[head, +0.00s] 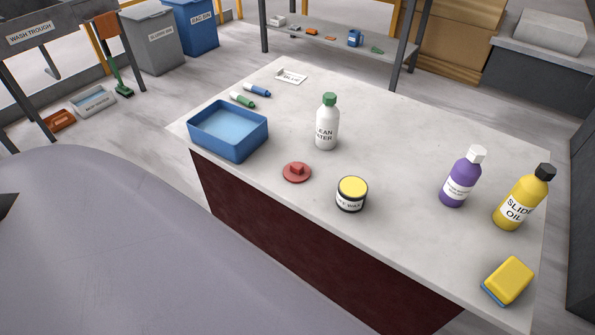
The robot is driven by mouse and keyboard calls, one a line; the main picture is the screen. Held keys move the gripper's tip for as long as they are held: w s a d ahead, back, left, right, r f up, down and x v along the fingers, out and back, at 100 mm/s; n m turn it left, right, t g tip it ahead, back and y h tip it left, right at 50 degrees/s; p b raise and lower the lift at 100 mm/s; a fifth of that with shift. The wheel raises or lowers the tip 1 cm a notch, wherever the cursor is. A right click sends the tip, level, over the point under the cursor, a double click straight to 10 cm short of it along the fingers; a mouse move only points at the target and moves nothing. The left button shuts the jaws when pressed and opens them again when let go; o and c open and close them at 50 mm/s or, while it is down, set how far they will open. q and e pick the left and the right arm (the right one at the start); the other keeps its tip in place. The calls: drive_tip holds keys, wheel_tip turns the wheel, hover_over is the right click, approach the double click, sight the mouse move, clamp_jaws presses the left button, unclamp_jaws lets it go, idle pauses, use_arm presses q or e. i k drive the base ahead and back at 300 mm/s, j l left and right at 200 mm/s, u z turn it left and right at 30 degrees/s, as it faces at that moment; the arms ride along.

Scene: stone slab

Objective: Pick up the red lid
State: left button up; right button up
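The red lid (297,172) lies flat on the stone slab (400,150), near its front edge. It is a round disc with a small raised block-shaped knob on top. It stands apart from the things around it, and nothing covers it. Neither of my grippers can be made out in the head view. A small dark pointed piece shows at the left picture edge, too little of it to tell what it is.
Left of the lid is a blue tray (193,140); behind it, a white bottle (326,133); to its right, a yellow-topped wax jar (351,203). Purple (458,185) and yellow (517,200) bottles and a sponge (510,279) stand farther right. The slab's middle is clear.

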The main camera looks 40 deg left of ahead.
sight(296, 172)
drive_tip(key=z, duration=0.5)
drive_tip(key=k+j+z, duration=0.1)
drive_tip(key=j+z, duration=0.25)
drive_tip(key=k+j+z, duration=0.1)
drive_tip(key=j+z, duration=0.3)
drive_tip(key=k+j+z, duration=0.3)
drive_tip(key=j, duration=0.3)
drive_tip(key=k, duration=0.1)
